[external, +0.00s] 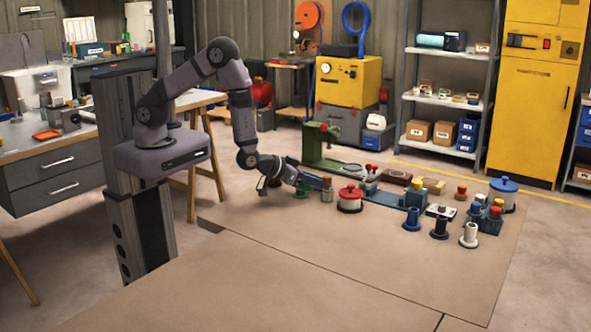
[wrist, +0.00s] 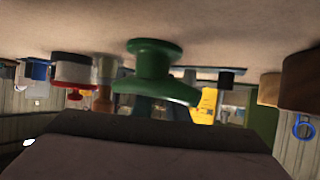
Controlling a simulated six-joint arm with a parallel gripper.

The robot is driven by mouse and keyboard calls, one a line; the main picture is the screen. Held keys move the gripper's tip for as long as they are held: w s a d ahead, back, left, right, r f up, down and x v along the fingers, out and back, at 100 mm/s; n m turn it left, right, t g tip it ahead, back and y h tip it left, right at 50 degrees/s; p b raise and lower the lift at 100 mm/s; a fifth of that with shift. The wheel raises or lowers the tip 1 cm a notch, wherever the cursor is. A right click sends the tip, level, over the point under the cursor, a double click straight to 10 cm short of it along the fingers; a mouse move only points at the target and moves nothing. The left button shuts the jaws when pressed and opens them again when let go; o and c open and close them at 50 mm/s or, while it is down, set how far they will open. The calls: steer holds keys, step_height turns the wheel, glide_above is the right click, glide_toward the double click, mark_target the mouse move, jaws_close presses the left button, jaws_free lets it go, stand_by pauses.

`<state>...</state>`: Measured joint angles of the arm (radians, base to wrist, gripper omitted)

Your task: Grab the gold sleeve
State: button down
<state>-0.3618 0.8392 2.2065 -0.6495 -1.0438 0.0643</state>
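I cannot pick out a gold sleeve with certainty. A small tan cylinder (external: 327,195) stands just right of my gripper in the external view; a similar one (wrist: 103,98) shows in the wrist view. A green flanged sleeve (external: 301,193) stands close to my gripper and fills the middle of the upside-down wrist view (wrist: 155,75). Blue (external: 411,218), black (external: 440,228) and white (external: 469,235) sleeves stand at the table's right. My gripper (external: 264,189) is low over the table's left part. Its fingers are too small to read in the external view and not clear in the wrist view.
A red-and-white pot (external: 350,198) stands right of the tan cylinder. A green machine frame (external: 314,145) stands behind. A blue-lidded pot (external: 503,195) and a block with coloured knobs (external: 490,220) are at the right. The table's front (external: 330,245) is clear.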

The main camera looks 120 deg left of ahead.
steer(key=shift+r, duration=0.2)
stand_by(0.3)
step_height(320, 180, up, 10)
steer(key=shift+f, duration=0.15)
stand_by(0.5)
